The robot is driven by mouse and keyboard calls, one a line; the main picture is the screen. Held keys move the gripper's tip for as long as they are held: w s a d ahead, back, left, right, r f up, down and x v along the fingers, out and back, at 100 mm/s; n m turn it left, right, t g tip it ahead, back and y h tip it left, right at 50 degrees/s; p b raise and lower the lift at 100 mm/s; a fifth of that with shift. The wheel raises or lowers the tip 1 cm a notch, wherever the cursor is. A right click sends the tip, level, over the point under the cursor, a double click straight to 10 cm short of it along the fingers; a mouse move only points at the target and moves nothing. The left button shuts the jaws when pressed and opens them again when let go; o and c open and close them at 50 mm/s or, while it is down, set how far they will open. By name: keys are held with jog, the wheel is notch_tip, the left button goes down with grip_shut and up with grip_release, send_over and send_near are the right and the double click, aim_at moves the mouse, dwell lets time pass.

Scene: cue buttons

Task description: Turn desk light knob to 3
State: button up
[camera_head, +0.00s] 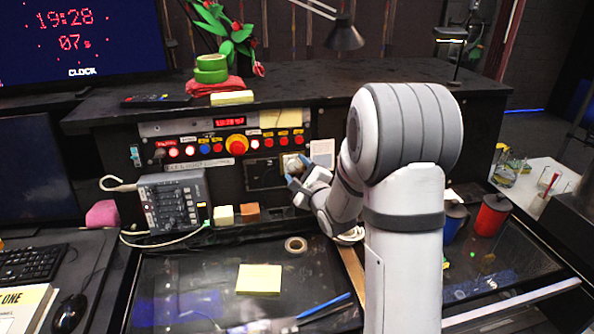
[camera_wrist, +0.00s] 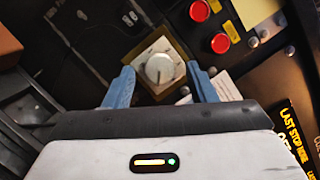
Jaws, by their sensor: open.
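The desk light knob (camera_wrist: 159,69) is a round white dial on a pale square plate in the wrist view. It also shows in the head view (camera_head: 293,164), at the right end of the black control panel. My gripper (camera_wrist: 164,82) is open, with one blue finger on each side of the knob in the picture. I cannot tell whether the fingers touch it. In the head view my gripper (camera_head: 296,187) is right at the knob plate, partly covering it. The numbers around the dial are too small to read.
A row of buttons, with a large red one (camera_head: 236,144), runs left of and above the knob. Red buttons (camera_wrist: 219,43) lie close by in the wrist view. A grey mixer box (camera_head: 173,203) stands left. A tape roll (camera_head: 296,244) and yellow notes (camera_head: 259,279) lie on the desk.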

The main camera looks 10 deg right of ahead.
jog(key=shift+c, duration=0.4)
jog(key=c, duration=0.9)
jog(key=shift+n, duration=0.3)
